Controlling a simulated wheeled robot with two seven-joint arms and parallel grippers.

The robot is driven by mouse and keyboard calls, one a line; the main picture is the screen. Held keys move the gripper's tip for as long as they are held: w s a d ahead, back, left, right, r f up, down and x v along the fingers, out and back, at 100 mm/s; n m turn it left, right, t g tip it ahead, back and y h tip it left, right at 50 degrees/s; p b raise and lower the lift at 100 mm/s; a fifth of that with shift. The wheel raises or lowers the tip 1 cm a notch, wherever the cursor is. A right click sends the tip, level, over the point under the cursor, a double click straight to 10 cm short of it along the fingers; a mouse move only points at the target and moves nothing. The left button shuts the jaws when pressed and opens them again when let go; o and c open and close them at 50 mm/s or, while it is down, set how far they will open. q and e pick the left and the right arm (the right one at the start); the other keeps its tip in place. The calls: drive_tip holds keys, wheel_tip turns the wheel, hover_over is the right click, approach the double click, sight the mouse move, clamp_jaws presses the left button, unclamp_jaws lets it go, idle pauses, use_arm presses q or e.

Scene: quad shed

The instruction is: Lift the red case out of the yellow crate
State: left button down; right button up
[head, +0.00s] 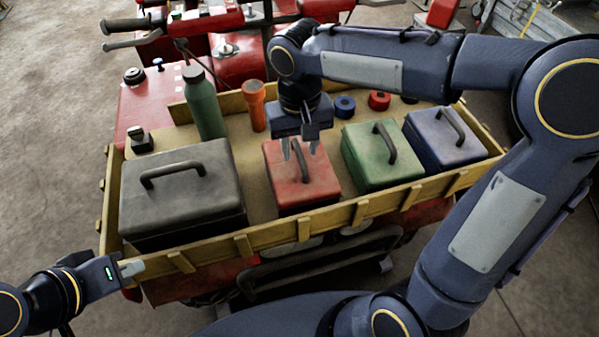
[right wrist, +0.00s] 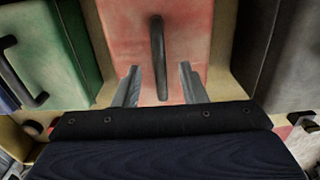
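The red case (head: 300,185) stands in the yellow crate (head: 350,212), between the black case and the green case. Its dark handle (head: 304,166) runs along the top. My right gripper (head: 301,150) is above the red case, fingers pointing down. In the right wrist view its two fingers (right wrist: 158,88) are apart, one on each side of the handle (right wrist: 158,58), with gaps and nothing held. Whether the fingertips are down at handle height is hard to tell. My left gripper (head: 130,268) is at the crate's front left corner, outside it; its finger opening is unclear.
A black case (head: 185,205) is left of the red case, and a green case (head: 382,165) and blue case (head: 445,145) are right. Behind stand a green bottle (head: 204,108), an orange flashlight (head: 256,108) and tape rolls (head: 345,106). Red quad handlebars (head: 130,25) rise behind the crate.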

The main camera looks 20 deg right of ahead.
drive_tip(key=shift+f, duration=0.15)
clamp_jaws()
idle(1.4)
